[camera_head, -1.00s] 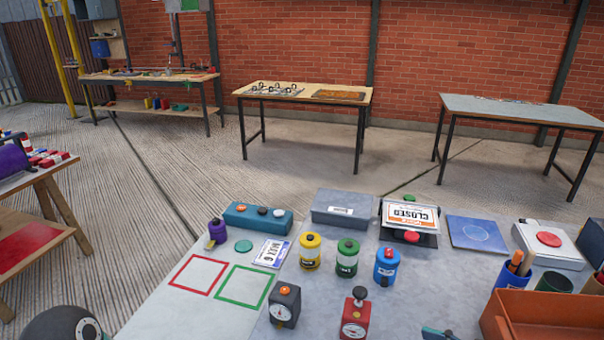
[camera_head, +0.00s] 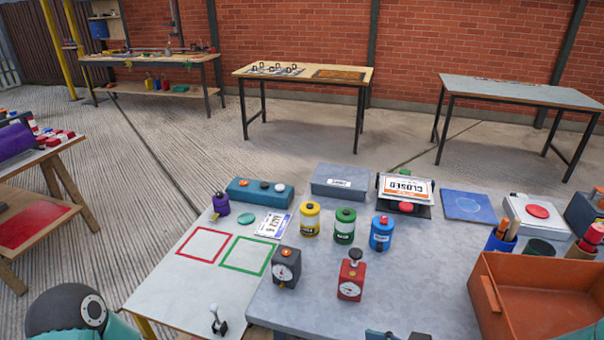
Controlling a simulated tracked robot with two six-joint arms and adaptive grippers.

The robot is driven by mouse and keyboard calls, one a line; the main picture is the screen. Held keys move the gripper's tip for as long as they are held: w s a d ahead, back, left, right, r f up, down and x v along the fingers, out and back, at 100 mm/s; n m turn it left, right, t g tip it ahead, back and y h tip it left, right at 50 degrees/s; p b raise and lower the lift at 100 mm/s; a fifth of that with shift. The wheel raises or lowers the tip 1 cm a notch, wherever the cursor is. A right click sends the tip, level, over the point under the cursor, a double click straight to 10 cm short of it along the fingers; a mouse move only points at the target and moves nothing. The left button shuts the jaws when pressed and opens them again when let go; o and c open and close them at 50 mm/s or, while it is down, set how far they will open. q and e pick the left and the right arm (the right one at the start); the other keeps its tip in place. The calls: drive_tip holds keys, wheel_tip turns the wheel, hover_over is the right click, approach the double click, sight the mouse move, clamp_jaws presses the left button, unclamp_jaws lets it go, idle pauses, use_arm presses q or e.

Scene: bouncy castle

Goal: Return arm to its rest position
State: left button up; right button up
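A dark rounded joint with a light disc and teal housing (camera_head: 75,310), part of my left arm, shows at the lower left corner. A small dark and blue-teal piece (camera_head: 395,335) is cut off by the bottom edge, right of the middle. It seems to be part of my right arm, but I cannot make out fingers. I see no gripper holding anything. The grey worktop (camera_head: 420,275) lies in front of me.
Near the worktop's front stand a black gauge (camera_head: 286,267) and a red gauge (camera_head: 351,276). Yellow (camera_head: 310,220), green (camera_head: 345,226) and blue (camera_head: 381,233) canisters stand behind. An orange bin (camera_head: 540,300) fills the right corner.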

drive_tip(key=s+a+f+m+g+h, duration=0.1)
drive_tip(key=a+f+m+h, duration=0.15)
drive_tip(key=f, duration=0.45)
drive_tip(key=s+a+f+m+g+h, duration=0.15)
drive_tip(key=f+m, duration=0.25)
drive_tip(key=f, duration=0.4)
drive_tip(key=s+d+f+m+g+h, duration=0.3)
drive_tip(key=s+f+g, duration=0.1)
drive_tip(key=s+f, duration=0.5)
drive_tip(key=shift+s+d+f+h, duration=0.2)
drive_tip(key=shift+s+h, duration=0.1)
drive_tip(key=shift+s, duration=0.5)
drive_tip(key=shift+m, duration=0.25)
